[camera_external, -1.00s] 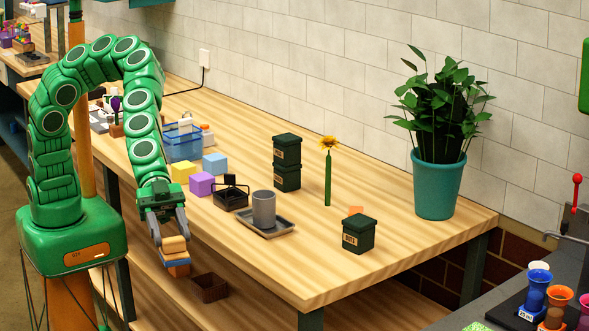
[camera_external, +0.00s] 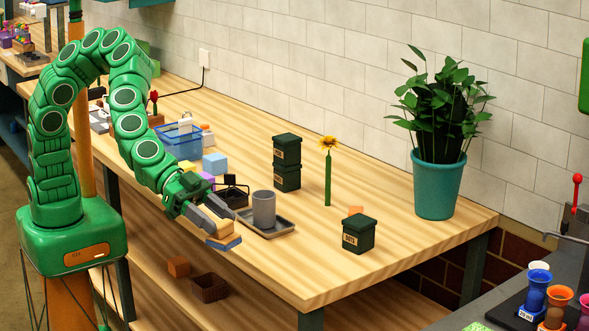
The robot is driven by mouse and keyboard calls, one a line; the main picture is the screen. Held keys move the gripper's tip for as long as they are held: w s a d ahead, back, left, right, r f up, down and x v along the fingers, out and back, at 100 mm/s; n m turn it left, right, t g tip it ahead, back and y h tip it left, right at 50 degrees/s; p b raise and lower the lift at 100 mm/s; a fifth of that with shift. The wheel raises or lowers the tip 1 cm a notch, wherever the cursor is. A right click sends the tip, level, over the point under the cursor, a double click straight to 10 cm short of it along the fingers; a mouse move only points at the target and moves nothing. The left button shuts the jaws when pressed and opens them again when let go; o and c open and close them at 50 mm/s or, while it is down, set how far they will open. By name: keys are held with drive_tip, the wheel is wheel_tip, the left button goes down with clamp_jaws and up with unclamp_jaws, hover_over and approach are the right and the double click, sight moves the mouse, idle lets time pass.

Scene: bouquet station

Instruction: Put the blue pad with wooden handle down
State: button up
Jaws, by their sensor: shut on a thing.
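The blue pad (camera_external: 226,243) with its wooden handle (camera_external: 219,230) is in my gripper (camera_external: 219,222). The gripper is shut on the wooden handle, and the blue pad hangs under it, slightly tilted. Pad and gripper are at the table's front edge, in front of the grey tray. I cannot tell whether the pad touches the wooden table (camera_external: 310,255).
A grey tray (camera_external: 281,228) with a grey cup (camera_external: 264,208) stands close behind the gripper. A black caddy (camera_external: 234,196), coloured blocks and a blue bin (camera_external: 182,145) are farther back. A dark green box (camera_external: 358,234) stands right. The front right tabletop is clear.

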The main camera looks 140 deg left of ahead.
drive_tip(key=s+a+f+n+g+y, duration=0.1)
drive_tip(key=s+a+n+g+y, duration=0.25)
drive_tip(key=a, duration=0.35)
drive_tip(key=s+a+f+n+g+y, duration=0.2)
drive_tip(key=s+a+n+y, duration=0.25)
drive_tip(key=a, duration=0.25)
drive_tip(key=s+a+n+g+y, duration=0.1)
drive_tip(key=s+a+n+g, duration=0.25)
drive_tip(key=s, duration=0.35)
drive_tip(key=s+a+n+g, duration=0.3)
drive_tip(key=s+g, duration=0.1)
drive_tip(key=s, duration=0.3)
drive_tip(key=shift+y, duration=0.3)
drive_tip(key=w+a+f, duration=0.2)
drive_tip(key=w+f, duration=0.1)
drive_tip(key=w+a+f, duration=0.3)
drive_tip(key=w, duration=0.1)
drive_tip(key=w+a+f, duration=0.2)
drive_tip(key=w+f, duration=0.1)
drive_tip(key=shift+w+a, duration=0.15)
drive_tip(key=shift+w, duration=0.05)
drive_tip(key=shift+w+a+f, duration=0.25)
drive_tip(key=shift+w+f, duration=0.2)
drive_tip(key=shift+f, duration=1.6)
drive_tip(key=o, duration=1)
drive_tip(key=shift+f, duration=0.1)
